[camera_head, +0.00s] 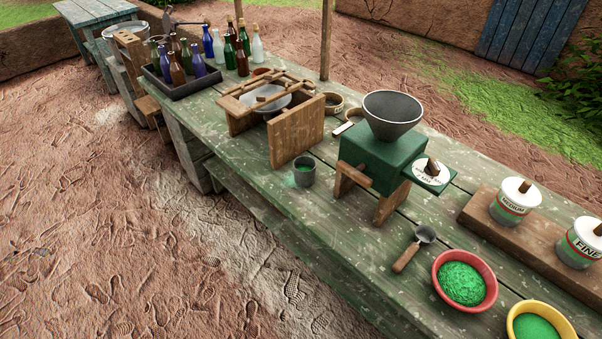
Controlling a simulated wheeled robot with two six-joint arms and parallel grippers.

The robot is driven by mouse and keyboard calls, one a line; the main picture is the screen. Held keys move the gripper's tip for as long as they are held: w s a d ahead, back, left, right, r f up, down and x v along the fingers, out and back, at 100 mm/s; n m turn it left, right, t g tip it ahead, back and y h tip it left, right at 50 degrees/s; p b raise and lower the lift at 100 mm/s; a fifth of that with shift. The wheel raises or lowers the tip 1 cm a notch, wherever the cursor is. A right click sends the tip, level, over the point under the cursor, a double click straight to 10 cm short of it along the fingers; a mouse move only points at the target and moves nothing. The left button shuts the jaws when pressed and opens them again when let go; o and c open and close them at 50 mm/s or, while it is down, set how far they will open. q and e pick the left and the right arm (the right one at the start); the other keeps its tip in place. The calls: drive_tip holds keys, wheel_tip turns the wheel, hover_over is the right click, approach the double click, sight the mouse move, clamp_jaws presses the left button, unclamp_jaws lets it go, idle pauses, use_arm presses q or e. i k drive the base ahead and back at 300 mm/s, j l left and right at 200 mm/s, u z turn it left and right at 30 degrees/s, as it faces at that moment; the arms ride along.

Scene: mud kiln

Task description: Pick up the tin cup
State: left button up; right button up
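The tin cup (304,172) is a small dark grey cup with green material inside. It stands upright on the green weathered table (345,215) near its front edge. It sits between a wooden stand and a green box-shaped mill with a funnel. Neither of my grippers shows in the head view.
The wooden stand (297,131) is left of and behind the cup. The green mill (383,155) with a grey funnel (392,113) stands to its right. A scoop (414,247), a red bowl (464,279) and a yellow bowl (541,307) lie further right. Bottles stand at the far left.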

sight(304, 167)
drive_tip(key=z, duration=2.55)
drive_tip(key=u, duration=2.55)
drive_tip(key=i+j+z, duration=0.1)
drive_tip(key=z, duration=0.4)
drive_tip(key=i+j+z, duration=0.1)
drive_tip(key=j+z, duration=0.2)
drive_tip(key=z, duration=0.2)
drive_tip(key=i+j+z, duration=0.15)
drive_tip(key=j+z, duration=0.15)
drive_tip(key=j, duration=0.9)
drive_tip(key=j+z, duration=0.25)
drive_tip(key=j, duration=0.95)
